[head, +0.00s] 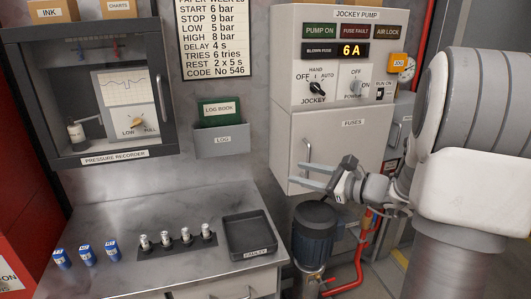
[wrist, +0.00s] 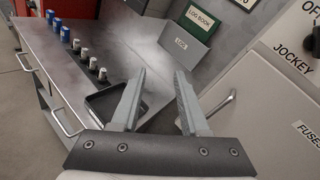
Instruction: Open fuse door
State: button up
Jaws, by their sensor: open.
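The fuse door (head: 335,145) is the white lower panel of the jockey pump cabinet, labelled FUSES, and it looks shut. Its vertical bar handle (head: 307,155) is on the left side of the door; in the wrist view the handle (wrist: 222,103) shows just right of my fingers. My gripper (head: 307,176) is open and empty, in front of the lower part of the door near the handle. In the wrist view my gripper (wrist: 158,95) has its two fingers apart, with the handle outside them on the right.
A steel bench (head: 100,255) at left carries blue fuses (head: 86,252), several silver fuses on a dark strip (head: 165,239) and a black tray (head: 249,236). A dark pump motor (head: 314,232) and red pipe (head: 345,285) stand below the door. A log holder (head: 222,142) hangs left.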

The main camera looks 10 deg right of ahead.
aim_at(309, 159)
jog(key=w+d+f+m+t+h, duration=0.1)
jog(key=d+f+m+t+h, duration=0.1)
jog(key=d+f+m, duration=0.3)
jog(key=d+f+m+t+h, duration=0.2)
jog(key=d+m+h, duration=0.15)
jog(key=d, duration=0.45)
jog(key=x, duration=1.7)
jog(key=shift+w+a+r, duration=0.1)
jog(key=shift+a+r, duration=0.05)
jog(key=shift+r, duration=0.25)
grip_shut()
